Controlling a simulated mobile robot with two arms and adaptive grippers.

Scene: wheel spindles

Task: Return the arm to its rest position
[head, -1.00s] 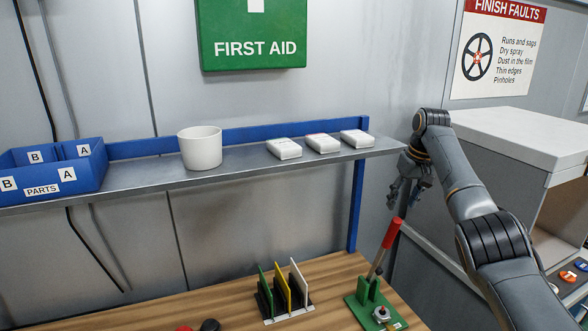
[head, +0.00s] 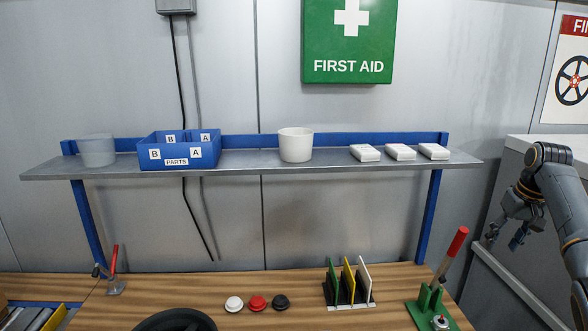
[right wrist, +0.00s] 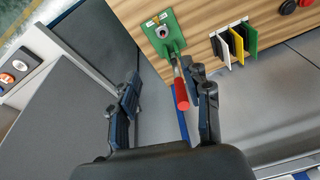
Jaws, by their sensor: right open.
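My right gripper (head: 505,238) hangs at the right of the head view, to the right of the shelf's right end and below its level. It is open, with nothing between its fingers. In the right wrist view its two dark fingers (right wrist: 163,80) stand wide apart. The red lever handle (right wrist: 181,94) shows between them, nearer the right-hand finger; whether they touch is hard to tell, but the head view shows the lever (head: 453,250) apart from the gripper. My left gripper is not in view.
A metal shelf (head: 245,167) carries a blue parts bin (head: 205,155), a white cup (head: 295,146), a translucent tub (head: 97,151) and three white boxes (head: 400,152). Below, the wooden bench (head: 200,285) bears upright coloured plates (head: 348,283) and round knobs (head: 257,302). A grey cabinet (head: 560,150) stands right.

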